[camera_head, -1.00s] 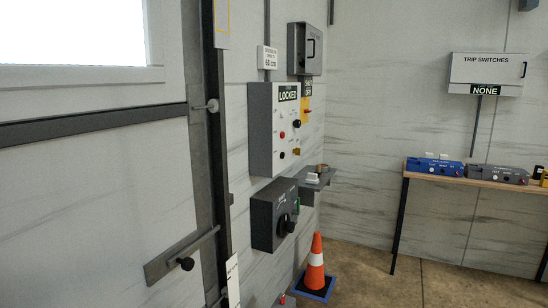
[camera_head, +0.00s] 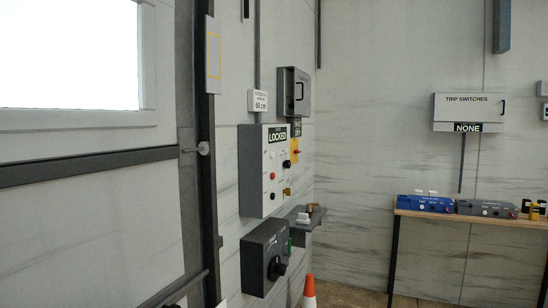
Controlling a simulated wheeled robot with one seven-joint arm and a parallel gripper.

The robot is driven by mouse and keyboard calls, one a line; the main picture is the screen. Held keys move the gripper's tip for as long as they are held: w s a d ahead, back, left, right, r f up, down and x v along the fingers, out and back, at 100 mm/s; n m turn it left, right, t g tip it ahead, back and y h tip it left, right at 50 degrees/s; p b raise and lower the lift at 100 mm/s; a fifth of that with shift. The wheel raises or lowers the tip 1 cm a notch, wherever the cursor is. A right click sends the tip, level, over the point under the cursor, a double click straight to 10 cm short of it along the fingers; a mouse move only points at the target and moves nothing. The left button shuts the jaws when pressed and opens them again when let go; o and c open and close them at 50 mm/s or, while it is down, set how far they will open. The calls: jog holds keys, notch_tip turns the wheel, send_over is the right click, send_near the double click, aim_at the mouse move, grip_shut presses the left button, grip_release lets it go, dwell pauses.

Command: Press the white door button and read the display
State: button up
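A pale control panel (camera_head: 255,186) with grey sides is fixed to the left wall, right of the door (camera_head: 90,210). Its dark display (camera_head: 277,136) reads LOCKED in light letters; a smaller line above is illegible. I cannot tell for sure which is the door button. My gripper is not in view.
A dark box with a rotary handle (camera_head: 276,268) and a small shelf (camera_head: 303,225) jut out below the panel. An orange cone (camera_head: 309,291) stands on the floor. A bench (camera_head: 450,218) and TRIP SWITCHES cabinet (camera_head: 466,111), its display reading NONE, are at right.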

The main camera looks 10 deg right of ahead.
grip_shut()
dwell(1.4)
